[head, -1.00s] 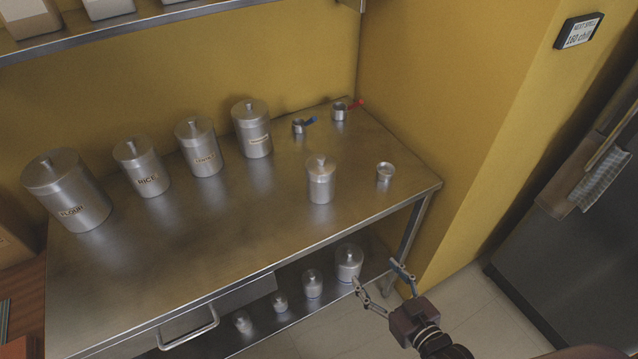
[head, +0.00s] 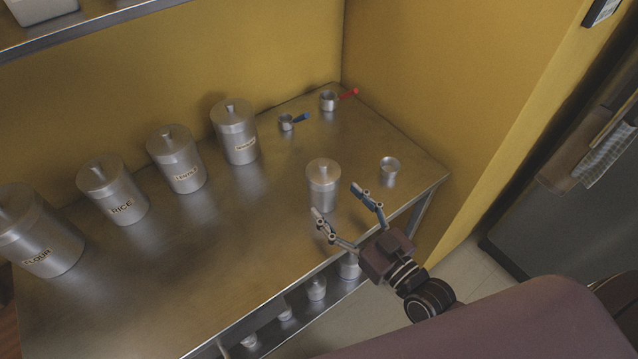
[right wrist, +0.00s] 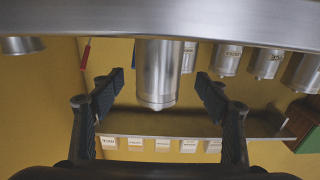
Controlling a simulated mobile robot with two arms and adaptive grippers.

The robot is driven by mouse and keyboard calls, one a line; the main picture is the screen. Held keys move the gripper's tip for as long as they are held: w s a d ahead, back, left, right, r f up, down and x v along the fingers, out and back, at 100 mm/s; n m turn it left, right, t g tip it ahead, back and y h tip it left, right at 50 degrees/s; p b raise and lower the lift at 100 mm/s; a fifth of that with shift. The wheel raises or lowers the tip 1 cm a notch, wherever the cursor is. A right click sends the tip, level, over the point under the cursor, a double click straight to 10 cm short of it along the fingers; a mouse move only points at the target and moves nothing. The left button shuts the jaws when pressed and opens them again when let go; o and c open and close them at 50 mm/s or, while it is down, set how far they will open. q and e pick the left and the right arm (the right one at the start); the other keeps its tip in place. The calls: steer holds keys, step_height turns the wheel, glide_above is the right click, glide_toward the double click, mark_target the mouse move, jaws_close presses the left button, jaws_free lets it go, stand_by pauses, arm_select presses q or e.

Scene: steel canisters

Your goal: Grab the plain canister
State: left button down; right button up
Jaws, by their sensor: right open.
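The plain canister (head: 323,182) is a lidded steel cylinder with no label, upright on the steel table near its front right part. My right gripper (head: 337,201) is open and empty, just in front of the canister, with its fingers pointing toward it. In the right wrist view, which looks upside down, the canister (right wrist: 158,75) appears between the two spread fingers (right wrist: 160,79). It appears beyond the fingertips, with no contact visible. My left gripper is not in view.
Labelled canisters, including RICE (head: 114,190) and FLOUR (head: 38,230), line the table's left and back. A small steel cup (head: 389,166) stands right of the plain canister. Blue-handled (head: 287,123) and red-handled (head: 328,101) cups stand behind. The table (head: 235,235) is bare in front.

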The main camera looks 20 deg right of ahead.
mark_target(332, 196)
steer(key=shift+x, duration=1.2)
steer(key=p+x, duration=0.1)
steer(key=x, duration=0.2)
steer(key=shift+w+d+f, duration=0.1)
steer(key=shift+d+f, duration=0.05)
steer(key=shift+w, duration=0.25)
steer(key=c, duration=0.7)
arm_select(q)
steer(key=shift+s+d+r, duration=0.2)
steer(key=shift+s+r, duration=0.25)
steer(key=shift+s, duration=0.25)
arm_select(e)
steer(key=c, duration=0.8)
steer(key=shift+o, duration=0.2)
